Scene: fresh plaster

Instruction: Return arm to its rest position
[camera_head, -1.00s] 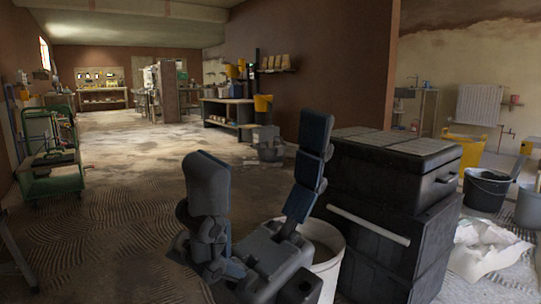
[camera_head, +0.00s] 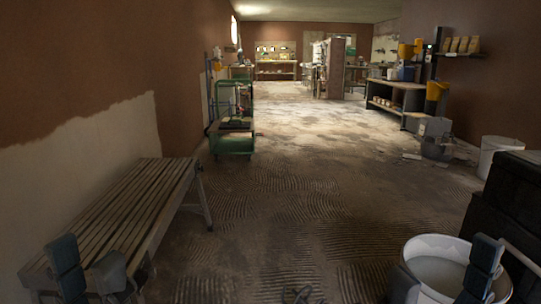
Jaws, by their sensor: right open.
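A slatted wooden bench (camera_head: 125,215) stands along the left wall. A white bucket (camera_head: 437,243) and a black chest (camera_head: 505,205) are close on the right. A green trolley (camera_head: 233,130) is farther off. The combed floor in the middle (camera_head: 300,200) is clear.

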